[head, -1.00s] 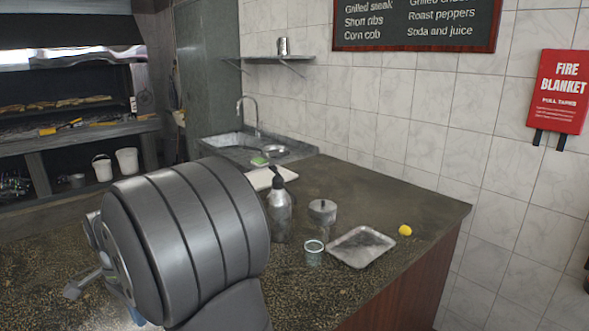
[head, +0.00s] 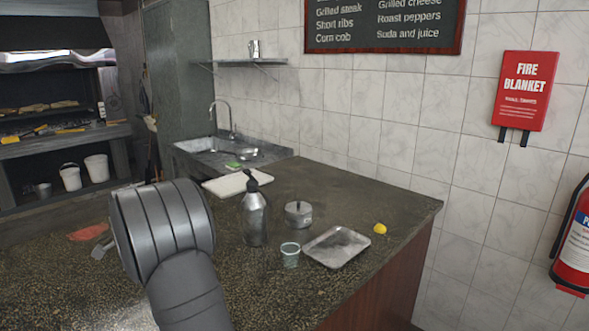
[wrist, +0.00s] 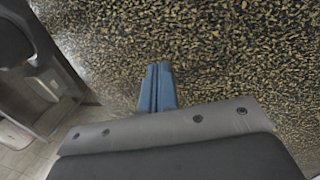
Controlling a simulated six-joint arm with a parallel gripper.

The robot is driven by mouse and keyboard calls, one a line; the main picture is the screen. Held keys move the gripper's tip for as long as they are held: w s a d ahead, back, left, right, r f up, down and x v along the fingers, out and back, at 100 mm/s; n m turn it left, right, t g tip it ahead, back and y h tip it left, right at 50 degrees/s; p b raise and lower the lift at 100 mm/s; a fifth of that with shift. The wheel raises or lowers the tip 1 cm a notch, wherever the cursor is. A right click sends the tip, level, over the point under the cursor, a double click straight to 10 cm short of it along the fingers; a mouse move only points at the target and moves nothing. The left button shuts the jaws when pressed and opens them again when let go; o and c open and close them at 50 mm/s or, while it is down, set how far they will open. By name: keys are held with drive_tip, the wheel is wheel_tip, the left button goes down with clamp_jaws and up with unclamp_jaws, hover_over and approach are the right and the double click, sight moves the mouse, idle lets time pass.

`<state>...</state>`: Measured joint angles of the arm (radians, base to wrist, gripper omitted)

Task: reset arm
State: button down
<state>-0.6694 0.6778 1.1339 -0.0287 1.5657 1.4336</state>
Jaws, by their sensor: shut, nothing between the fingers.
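My gripper (wrist: 158,86) shows in the wrist view as two blue fingers pressed together, shut and empty, above the speckled counter (wrist: 240,60). In the head view my arm's rounded grey links stand at the lower left and hide the gripper. The counter (head: 300,188) also shows in the head view, with nothing of it touched by the part of my arm that I can see.
A sink (head: 215,150) lies behind.

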drive_tip(key=shift+s+a+n, duration=0.4)
drive_tip(key=shift+s+a, duration=0.25)
drive_tip(key=shift+s, duration=0.1)
